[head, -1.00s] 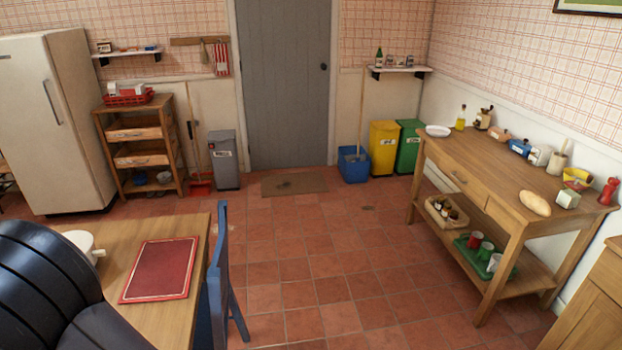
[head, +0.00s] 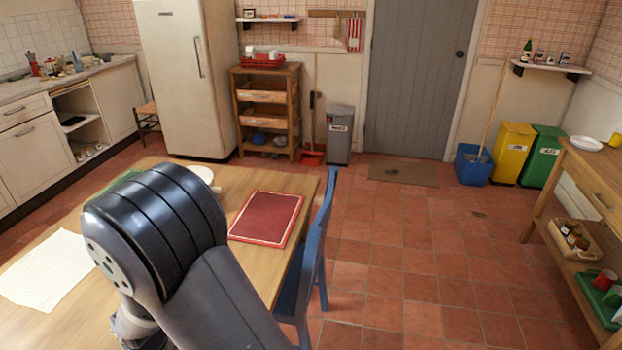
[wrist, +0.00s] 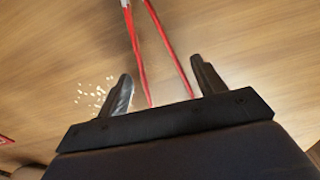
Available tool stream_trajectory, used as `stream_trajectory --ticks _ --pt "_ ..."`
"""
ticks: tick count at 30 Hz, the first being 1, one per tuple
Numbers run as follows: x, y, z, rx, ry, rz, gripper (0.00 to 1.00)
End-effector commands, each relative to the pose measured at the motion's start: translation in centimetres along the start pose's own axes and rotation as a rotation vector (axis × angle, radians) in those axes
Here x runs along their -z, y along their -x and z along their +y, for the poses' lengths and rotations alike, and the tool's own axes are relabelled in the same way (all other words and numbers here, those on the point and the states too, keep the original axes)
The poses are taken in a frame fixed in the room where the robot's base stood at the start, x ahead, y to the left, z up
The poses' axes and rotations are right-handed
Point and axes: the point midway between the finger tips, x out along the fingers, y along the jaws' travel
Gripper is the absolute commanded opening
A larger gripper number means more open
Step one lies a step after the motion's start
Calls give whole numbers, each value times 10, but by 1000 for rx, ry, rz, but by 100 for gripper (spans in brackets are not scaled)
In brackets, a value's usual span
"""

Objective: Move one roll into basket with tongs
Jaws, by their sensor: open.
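Red tongs (wrist: 136,50) lie on the wooden table in the wrist view, with pale metal showing at the top edge. Their two red arms run between the spread black fingers of my gripper (wrist: 161,70), which is open. I cannot tell whether the fingers touch the tongs. In the head view my dark arm covers the part of the table where the gripper is, so tongs and gripper are hidden there. No roll shows in the views now. A red basket (head: 263,62) stands on the wooden shelf unit at the back, with pale items in it.
The table (head: 235,185) carries a red board (head: 266,218), a white cloth or paper (head: 45,268) and a white bowl or mug (head: 201,175). A blue chair (head: 318,250) stands at its right. The tiled floor to the right is open. A side table (head: 590,185) is cut off at right.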

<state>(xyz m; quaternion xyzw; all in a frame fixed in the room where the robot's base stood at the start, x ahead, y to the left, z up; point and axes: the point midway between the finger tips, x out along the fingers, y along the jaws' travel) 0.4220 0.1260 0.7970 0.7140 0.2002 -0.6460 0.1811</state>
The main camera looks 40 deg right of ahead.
Motion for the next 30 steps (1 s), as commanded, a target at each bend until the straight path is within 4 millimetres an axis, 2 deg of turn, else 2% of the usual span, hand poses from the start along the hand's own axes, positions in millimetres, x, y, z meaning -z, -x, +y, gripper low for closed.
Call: stream_trajectory --ticks 1,3,14,26,30 --pt "0 -10 0 0 0 0 65" --pt "0 -14 0 0 0 0 65" --pt "0 -15 0 0 0 0 65" --pt "0 -15 0 0 0 0 33" --pt "0 -15 0 0 0 0 33"
